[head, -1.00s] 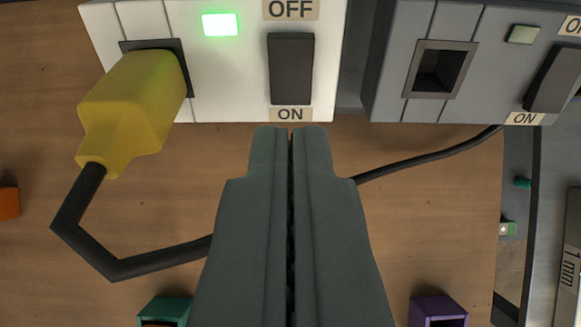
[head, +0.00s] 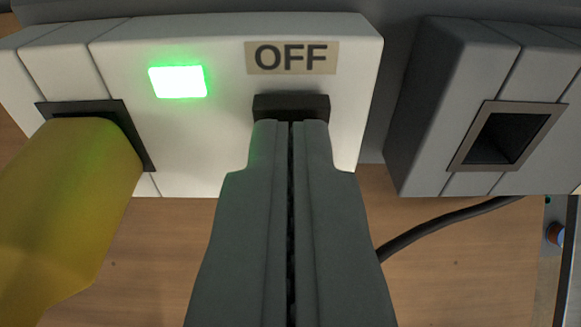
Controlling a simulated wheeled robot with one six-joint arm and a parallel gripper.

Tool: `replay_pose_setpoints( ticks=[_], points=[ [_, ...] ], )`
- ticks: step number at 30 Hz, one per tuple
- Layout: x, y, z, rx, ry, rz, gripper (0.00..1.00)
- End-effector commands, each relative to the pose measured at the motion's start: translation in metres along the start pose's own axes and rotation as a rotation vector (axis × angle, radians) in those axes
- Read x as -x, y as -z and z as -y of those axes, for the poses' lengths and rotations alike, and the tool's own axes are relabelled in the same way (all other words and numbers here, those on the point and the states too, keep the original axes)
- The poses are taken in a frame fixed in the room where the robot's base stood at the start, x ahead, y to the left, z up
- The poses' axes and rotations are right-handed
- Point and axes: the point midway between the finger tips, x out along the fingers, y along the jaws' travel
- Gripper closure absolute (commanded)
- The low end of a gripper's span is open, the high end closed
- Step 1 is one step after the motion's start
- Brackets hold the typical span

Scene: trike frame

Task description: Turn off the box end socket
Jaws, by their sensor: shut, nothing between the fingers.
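A white socket box (head: 210,150) fills the upper left and middle of the head view. Its green lamp (head: 178,81) is lit. A dark rocker switch (head: 290,104) sits below an OFF label (head: 292,57); only its upper part shows. My gripper (head: 290,124) is shut and empty, its tips over the switch, hiding its lower part and the ON label. I cannot tell whether the tips touch it. A yellow plug (head: 70,205) is in the white box's socket at the left.
A grey socket box (head: 430,110) with an empty dark socket opening (head: 505,137) stands to the right, a narrow gap away. A black cable (head: 450,222) runs below it over the wooden table (head: 460,275).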

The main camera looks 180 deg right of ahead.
Motion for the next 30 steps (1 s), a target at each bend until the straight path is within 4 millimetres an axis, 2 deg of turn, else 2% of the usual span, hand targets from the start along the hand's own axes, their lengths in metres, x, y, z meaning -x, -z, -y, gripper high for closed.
replay_pose_setpoints(
  ticks=[2, 11, 24, 30],
  points=[
    [-0.005, 0.002, 0.0, 0.0, 0.001, 0.003, 1.0],
    [-0.005, 0.002, 0.0, 0.0, 0.0, 0.003, 1.0],
    [-0.001, -0.013, 0.0, -0.001, 0.0, 0.003, 1.0],
    [-0.001, -0.013, 0.0, 0.0, 0.0, 0.002, 1.0]
  ],
)
